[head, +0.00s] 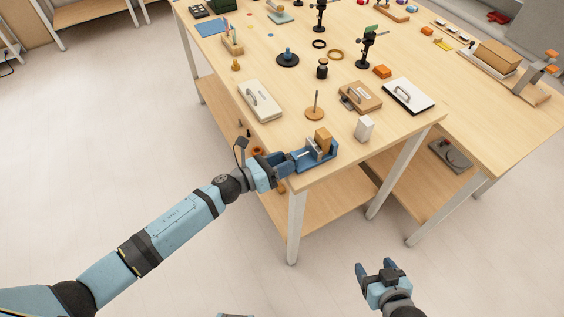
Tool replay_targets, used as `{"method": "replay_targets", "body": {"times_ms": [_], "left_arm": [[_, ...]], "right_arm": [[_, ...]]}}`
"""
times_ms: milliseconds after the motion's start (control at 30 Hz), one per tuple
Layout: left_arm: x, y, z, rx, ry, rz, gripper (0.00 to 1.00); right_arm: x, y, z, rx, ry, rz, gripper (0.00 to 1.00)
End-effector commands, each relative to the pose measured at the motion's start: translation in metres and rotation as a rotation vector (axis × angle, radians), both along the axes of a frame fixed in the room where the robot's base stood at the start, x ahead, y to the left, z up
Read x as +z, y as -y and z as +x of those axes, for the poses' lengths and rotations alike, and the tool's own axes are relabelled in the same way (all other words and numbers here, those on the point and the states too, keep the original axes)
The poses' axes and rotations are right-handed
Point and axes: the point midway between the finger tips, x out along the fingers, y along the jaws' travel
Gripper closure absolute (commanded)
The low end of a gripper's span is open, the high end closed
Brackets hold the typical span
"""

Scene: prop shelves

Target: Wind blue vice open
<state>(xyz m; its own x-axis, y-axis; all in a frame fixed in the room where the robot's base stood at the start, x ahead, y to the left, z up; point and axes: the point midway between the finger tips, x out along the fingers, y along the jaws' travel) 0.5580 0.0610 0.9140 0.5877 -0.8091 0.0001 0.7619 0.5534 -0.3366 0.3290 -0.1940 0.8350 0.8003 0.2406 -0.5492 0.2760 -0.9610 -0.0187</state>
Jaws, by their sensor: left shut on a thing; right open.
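The blue vice (328,158) sits at the near left corner of the wooden table, with a grey jaw and a tan wooden block (323,136) at its top. I cannot tell how far its jaws are apart. My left gripper (290,163) is at the vice's left end, shut on what seems to be its handle, which the fingers mostly hide. My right gripper (376,267) is open and empty, low over the floor at the bottom right, well away from the table.
A wooden box (361,97) and a white handled board (409,96) stand further right. Floor left of the table is clear.

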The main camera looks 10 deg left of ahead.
Motion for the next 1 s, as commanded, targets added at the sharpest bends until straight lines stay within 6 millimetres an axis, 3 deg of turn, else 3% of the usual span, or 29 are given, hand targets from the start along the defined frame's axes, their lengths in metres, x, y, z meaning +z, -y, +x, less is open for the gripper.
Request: {"method": "replay_targets", "body": {"times_ms": [33,133,467,667,1000], "left_arm": [[0.0,0.0,0.0,0.0,0.001,0.001,0.52],[0.0,0.0,0.0,0.0,0.002,0.001,0.32],[-0.001,-0.003,-0.002,0.001,0.002,0.003,0.32],[-0.003,-0.027,-0.02,0.0,0.001,0.005,0.32],[-0.003,-0.088,-0.065,0.0,0.001,0.004,0.32]], "right_arm": [[0.0,0.0,0.0,0.0,0.0,0.0,0.32],[0.0,0.0,0.0,0.0,0.0,0.0,0.32],[-0.001,0.0,0.0,0.0,0.0,0.0,0.32],[-0.008,0.0,0.0,0.001,0.0,0.001,0.32],[-0.025,-0.001,-0.001,0.002,-0.002,0.001,0.32]]}}
